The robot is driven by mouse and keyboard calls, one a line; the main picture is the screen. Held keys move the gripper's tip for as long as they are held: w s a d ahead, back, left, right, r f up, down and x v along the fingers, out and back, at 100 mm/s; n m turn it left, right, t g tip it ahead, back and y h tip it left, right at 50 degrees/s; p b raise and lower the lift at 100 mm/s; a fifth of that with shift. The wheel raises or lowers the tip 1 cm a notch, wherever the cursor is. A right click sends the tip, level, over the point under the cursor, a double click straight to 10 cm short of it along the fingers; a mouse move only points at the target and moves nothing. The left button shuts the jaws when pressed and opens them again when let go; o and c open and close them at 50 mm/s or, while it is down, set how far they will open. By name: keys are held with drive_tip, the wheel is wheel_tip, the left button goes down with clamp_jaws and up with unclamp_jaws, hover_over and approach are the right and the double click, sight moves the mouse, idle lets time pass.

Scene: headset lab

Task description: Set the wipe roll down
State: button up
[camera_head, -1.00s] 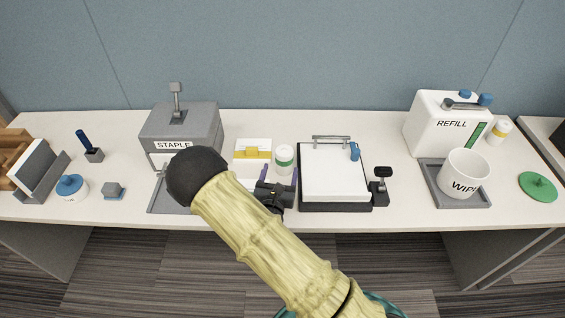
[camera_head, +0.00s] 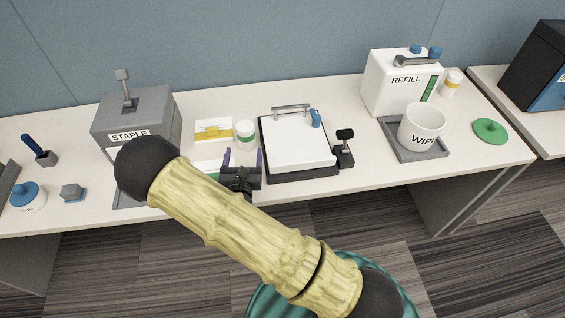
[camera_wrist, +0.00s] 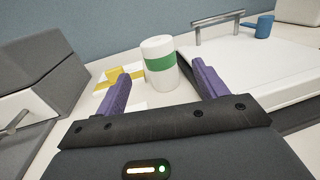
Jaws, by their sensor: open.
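A white roll with a green band (camera_head: 245,131), which looks like the wipe roll, stands upright on the table. My gripper (camera_head: 243,156) is open and empty, with its purple fingers pointing towards the roll. In the wrist view the roll (camera_wrist: 159,66) shows between the fingers and just beyond their tips, apart from them. A white open container marked "WIP" (camera_head: 420,128) stands in a grey tray (camera_head: 397,147) on the right. Its inside cannot be made out.
A grey "STAPLE" box (camera_head: 150,112) is further left. A white "REFILL" box (camera_head: 391,93) and green lid (camera_head: 490,130) are right, with clear table around the lid.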

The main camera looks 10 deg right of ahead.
drive_tip(key=s+d+r+m+g+h, duration=0.1)
drive_tip(key=d+m+g+h, duration=0.1)
drive_tip(key=d+m, duration=0.1)
drive_tip(key=s+d+r+m+g+h, duration=0.1)
drive_tip(key=d+m+g+h, duration=0.1)
drive_tip(key=d, duration=0.3)
drive_tip(key=s+d+r+m+g+h, duration=0.1)
drive_tip(key=d+r+m+h, duration=0.1)
drive_tip(key=d+m+h, duration=0.1)
drive_tip(key=shift+d+m+g+h, duration=0.3)
drive_tip(key=shift+d+g+h, duration=0.15)
drive_tip(key=shift+d, duration=0.35)
drive_tip(key=s+d+r+m+g+y, duration=0.1)
drive_tip(key=s+d+m+g+y, duration=0.1)
drive_tip(key=s+d+m+g, duration=0.35)
drive_tip(key=s+d+m+g+y, duration=0.2)
drive_tip(key=s+d+m+g, duration=0.1)
drive_tip(key=s+m+g, duration=0.55)
drive_tip(key=a+r+m+t+y, duration=0.5)
drive_tip(key=a+r+m+y, duration=0.1)
drive_tip(key=m, duration=0.5)
drive_tip(key=shift+s+r+y, duration=0.15)
drive_tip(key=shift+s+y, duration=0.15)
drive_tip(key=shift+y, duration=0.55)
drive_tip(key=shift+o, duration=0.5)
